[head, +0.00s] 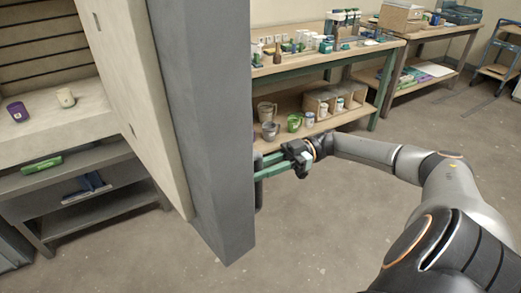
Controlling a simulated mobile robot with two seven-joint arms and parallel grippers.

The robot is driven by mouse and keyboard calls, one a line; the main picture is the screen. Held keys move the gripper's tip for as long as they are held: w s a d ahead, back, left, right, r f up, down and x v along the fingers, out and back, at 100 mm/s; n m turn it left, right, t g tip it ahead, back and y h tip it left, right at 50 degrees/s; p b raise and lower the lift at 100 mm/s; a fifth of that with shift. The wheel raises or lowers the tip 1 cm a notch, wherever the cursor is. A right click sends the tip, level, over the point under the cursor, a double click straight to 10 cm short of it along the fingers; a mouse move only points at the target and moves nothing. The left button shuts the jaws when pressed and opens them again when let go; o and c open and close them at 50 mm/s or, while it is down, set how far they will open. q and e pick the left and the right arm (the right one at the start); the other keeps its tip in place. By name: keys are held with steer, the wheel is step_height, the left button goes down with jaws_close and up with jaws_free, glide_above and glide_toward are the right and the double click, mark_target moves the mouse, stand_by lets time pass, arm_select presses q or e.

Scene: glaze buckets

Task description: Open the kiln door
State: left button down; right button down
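The kiln (60,122) is at the left with its chamber in view. The kiln door (165,110) stands swung open, with a pale inner lining and a thick grey edge (215,130) facing me. A dark handle (259,198) shows partly past the door's right edge. My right gripper (264,168) has its green fingers at the handle, on the outer side of the door. A gap shows between the fingers, but their tips are partly hidden by the door edge, so I cannot tell whether they grip the handle. My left gripper is out of view.
A purple cup (17,111) and a cream cup (65,97) stand on the kiln floor. A green item (42,165) lies on the grey ledge below. A shelf table (330,62) with bottles and buckets stands behind the door. Bare floor (330,235) lies to the right.

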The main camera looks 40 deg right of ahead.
steer(key=shift+w+d+r, duration=0.1)
steer(key=shift+w, duration=0.05)
steer(key=c, duration=0.7)
jaws_free()
steer(key=shift+c, duration=0.2)
steer(key=b+v, duration=0.2)
steer(key=v, duration=1)
steer(key=shift+d+b, duration=0.2)
steer(key=shift+b, duration=0.15)
